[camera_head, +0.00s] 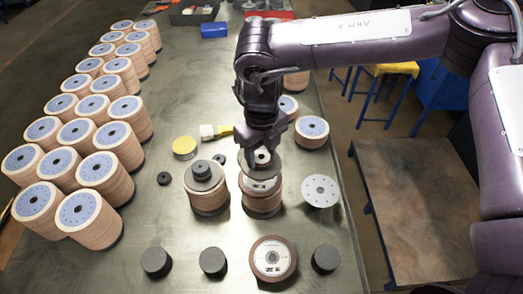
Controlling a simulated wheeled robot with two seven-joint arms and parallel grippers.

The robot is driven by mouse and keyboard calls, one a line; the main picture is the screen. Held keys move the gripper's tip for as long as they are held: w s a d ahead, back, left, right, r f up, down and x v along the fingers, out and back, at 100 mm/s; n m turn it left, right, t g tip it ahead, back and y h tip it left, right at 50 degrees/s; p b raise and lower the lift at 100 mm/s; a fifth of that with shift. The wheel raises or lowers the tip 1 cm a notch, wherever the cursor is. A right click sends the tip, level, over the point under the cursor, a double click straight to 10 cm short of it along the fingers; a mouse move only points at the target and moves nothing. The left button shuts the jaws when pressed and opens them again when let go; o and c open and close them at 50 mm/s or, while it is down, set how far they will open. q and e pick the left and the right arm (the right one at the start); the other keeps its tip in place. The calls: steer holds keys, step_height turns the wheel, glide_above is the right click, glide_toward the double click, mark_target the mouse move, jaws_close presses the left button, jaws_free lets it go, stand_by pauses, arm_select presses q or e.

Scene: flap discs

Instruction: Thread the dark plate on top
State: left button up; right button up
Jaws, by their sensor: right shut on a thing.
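My right gripper (262,150) comes down from above and is shut on the dark plate (275,168), a grey-brown round disc. The plate is over a stack of flap discs (262,203) in the middle of the table, roughly level. The fingers hide its centre, so I cannot tell whether it rests on the stack or is just above it, or whether a spindle passes through it. Left of it stands another disc stack (208,200) with a dark plate and black hub (202,171) on top. My left gripper is not in view.
A pale perforated plate (320,190) lies to the right. Several black cylinders (212,262) and a brown disc stack (273,259) stand in front. Many blue-topped stacks (75,210) fill the left. A yellow lid (184,146) and brush (215,131) lie behind.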

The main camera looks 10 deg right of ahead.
steer(key=shift+f+b, duration=0.5)
steer(key=shift+f, duration=0.3)
steer(key=shift+f+b, duration=0.5)
steer(key=shift+f, duration=0.3)
steer(key=shift+f+b, duration=0.75)
steer(key=shift+f, duration=0.4)
steer(key=o, duration=1.4)
steer(key=shift+c, duration=0.2)
